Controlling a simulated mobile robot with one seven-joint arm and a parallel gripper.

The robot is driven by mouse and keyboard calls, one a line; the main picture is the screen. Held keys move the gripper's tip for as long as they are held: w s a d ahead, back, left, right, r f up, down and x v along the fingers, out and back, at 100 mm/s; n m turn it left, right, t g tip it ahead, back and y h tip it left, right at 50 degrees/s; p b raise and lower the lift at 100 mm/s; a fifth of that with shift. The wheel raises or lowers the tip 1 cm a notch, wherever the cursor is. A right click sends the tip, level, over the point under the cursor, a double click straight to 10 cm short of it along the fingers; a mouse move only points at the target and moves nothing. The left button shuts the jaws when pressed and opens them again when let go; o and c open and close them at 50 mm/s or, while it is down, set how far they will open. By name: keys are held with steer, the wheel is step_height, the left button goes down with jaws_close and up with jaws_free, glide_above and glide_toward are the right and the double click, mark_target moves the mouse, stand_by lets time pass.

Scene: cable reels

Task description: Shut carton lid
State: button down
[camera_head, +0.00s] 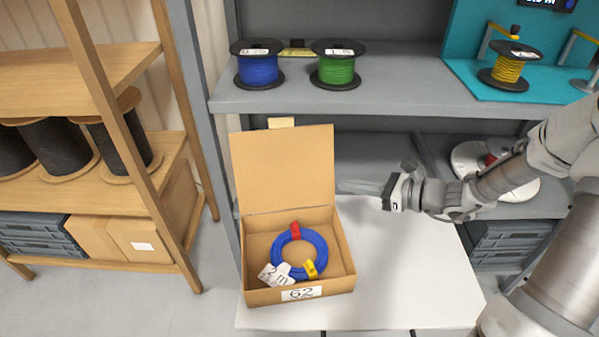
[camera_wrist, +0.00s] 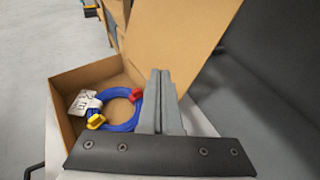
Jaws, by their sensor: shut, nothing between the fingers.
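The cardboard carton (camera_head: 342,247) stands on a white tabletop, with the label "62" on its front. Its lid (camera_head: 283,168) stands up, open, at the back edge. A coil of blue cable (camera_head: 318,243) with red and yellow clips and a white tag lies inside. My gripper (camera_head: 386,190) is in the air to the right of the lid, apart from it, with its fingers together and empty. In the wrist view the shut fingers (camera_wrist: 161,100) show in front of the carton (camera_wrist: 66,115), the lid (camera_wrist: 178,35) and the blue coil (camera_wrist: 123,124).
A grey shelf (camera_head: 400,88) above the table holds a blue reel (camera_head: 257,68), a green reel (camera_head: 336,68) and a yellow reel (camera_head: 508,68) on a teal stand. A wooden rack (camera_head: 150,120) stands at left. The white tabletop (camera_head: 410,280) right of the carton is clear.

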steer(key=shift+s, duration=0.1)
steer(key=shift+s+p, duration=0.35)
steer(key=shift+s, duration=2.05)
steer(key=p+v, duration=0.4)
steer(key=v, duration=0.4)
